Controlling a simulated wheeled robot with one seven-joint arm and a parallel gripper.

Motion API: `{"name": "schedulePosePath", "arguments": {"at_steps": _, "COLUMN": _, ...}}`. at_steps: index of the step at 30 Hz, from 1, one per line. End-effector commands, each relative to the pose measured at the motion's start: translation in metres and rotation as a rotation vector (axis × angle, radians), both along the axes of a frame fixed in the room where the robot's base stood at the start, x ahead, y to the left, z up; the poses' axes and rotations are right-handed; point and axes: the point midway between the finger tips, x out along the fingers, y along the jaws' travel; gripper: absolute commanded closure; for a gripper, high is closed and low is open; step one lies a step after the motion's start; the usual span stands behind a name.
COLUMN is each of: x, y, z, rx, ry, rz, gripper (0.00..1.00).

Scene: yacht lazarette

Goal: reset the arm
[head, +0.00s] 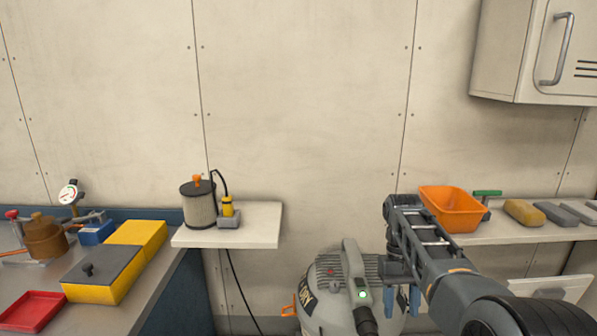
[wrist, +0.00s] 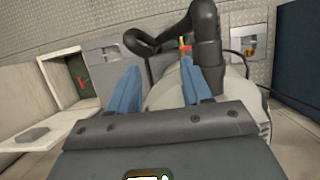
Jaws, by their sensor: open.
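My arm reaches in from the lower right in the head view. My gripper (head: 402,300) hangs at its end with blue fingers pointing down, beside the grey vacuum-like machine (head: 350,290). In the wrist view my gripper (wrist: 161,75) shows its two blue fingers spread apart, with nothing held between them. The machine's pale rounded body and a black hose (wrist: 205,45) lie beyond the fingers there. I cannot tell the exact gap between the fingers and the machine.
A right shelf (head: 520,233) holds an orange bin (head: 452,209) and several blocks, close to my arm. A wall cabinet (head: 540,50) hangs above. A small shelf (head: 255,225) bears a filter canister (head: 198,208). A cluttered bench (head: 110,318) stands left. The middle wall is bare.

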Motion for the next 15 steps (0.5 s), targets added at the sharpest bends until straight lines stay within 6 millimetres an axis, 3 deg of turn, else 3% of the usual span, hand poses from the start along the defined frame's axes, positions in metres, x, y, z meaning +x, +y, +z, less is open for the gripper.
{"name": "schedulePosePath", "arguments": {"at_steps": 8, "x": -0.018, "y": -0.010, "z": -0.072, "rx": -0.019, "ry": -0.101, "rz": -0.009, "gripper": 0.51}}
{"name": "schedulePosePath", "arguments": {"at_steps": 15, "x": -0.052, "y": -0.022, "z": -0.154, "rx": -0.045, "ry": -0.251, "rz": -0.014, "gripper": 0.51}}
